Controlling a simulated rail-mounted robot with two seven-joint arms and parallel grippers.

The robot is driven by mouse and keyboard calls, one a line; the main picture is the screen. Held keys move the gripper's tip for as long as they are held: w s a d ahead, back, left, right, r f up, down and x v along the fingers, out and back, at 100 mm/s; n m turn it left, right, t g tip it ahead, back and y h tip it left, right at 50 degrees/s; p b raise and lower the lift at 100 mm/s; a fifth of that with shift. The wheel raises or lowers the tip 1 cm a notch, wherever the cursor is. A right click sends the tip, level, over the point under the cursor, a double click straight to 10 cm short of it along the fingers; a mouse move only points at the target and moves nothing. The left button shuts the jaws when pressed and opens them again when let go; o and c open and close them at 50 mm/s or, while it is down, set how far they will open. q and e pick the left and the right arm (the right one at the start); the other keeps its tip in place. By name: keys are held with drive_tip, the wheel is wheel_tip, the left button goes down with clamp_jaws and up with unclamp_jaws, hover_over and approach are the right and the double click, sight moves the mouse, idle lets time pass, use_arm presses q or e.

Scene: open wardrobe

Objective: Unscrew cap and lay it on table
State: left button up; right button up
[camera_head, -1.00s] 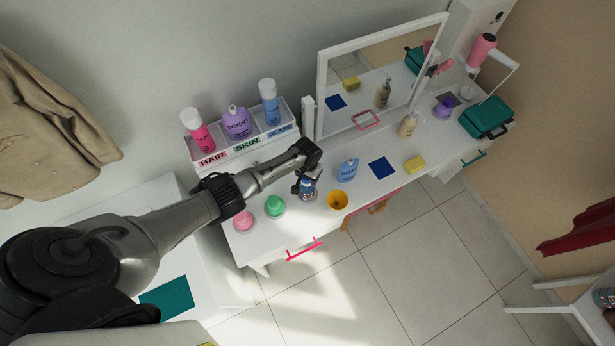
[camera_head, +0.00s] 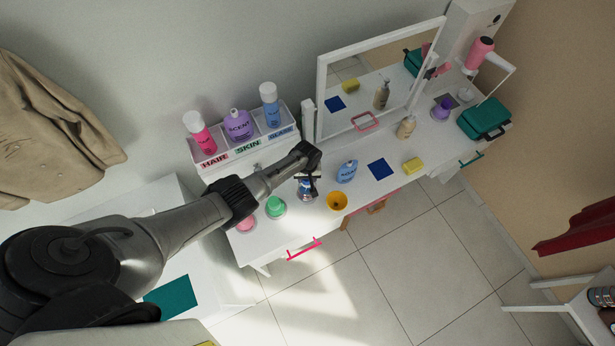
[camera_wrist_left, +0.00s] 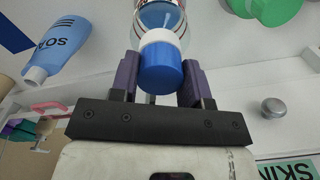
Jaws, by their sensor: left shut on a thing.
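A small bottle (camera_head: 305,193) with a blue body stands near the front of the white dressing table (camera_head: 330,220). My left gripper (camera_head: 307,179) is over its top, at the end of the arm from the left. In the left wrist view the blue cap (camera_wrist_left: 162,76) sits between the purple fingers of the left gripper (camera_wrist_left: 161,85), which is shut on it. A white collar (camera_wrist_left: 156,38) lies between the cap and the bottle body (camera_wrist_left: 160,14). I cannot tell whether the cap is loose from the bottle. My right gripper is not in view.
A dark blue cloth (camera_head: 381,168) and a yellow sponge (camera_head: 413,165) lie further right. A labelled tray (camera_head: 250,147) and a mirror (camera_head: 322,100) stand behind.

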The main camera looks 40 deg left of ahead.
use_arm(q)
drive_tip(key=n, duration=0.5)
drive_tip(key=shift+d+r+p, duration=0.1)
drive_tip(key=shift+p, duration=0.3)
drive_tip(key=n, duration=0.5)
drive_tip(key=o, duration=1.1)
drive_tip(key=shift+c, duration=0.2)
drive_tip(key=shift+c, duration=0.4)
